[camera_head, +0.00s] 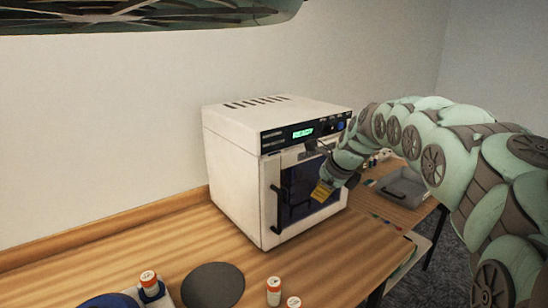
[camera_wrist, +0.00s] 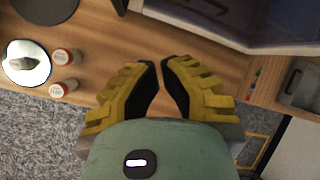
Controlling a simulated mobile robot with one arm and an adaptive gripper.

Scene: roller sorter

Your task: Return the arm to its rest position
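My arm (camera_head: 435,150) reaches in from the right in the head view, bent over and down. My gripper (camera_head: 322,192) hangs in front of the door of a white box-shaped machine, above the wooden table. In the wrist view my gripper (camera_wrist: 160,65) has two yellow fingers with dark pads. Their tips lean together with only a narrow gap, and nothing shows between them. In the head view the arm's near links run off the right edge.
The white machine (camera_head: 232,155) stands against the wall. A dark disc (camera_head: 213,287), white-and-orange bottles (camera_head: 273,290) and another bottle (camera_head: 148,282) in a holder are at the front of the table (camera_head: 330,262). A grey tray (camera_head: 405,187) lies to the right.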

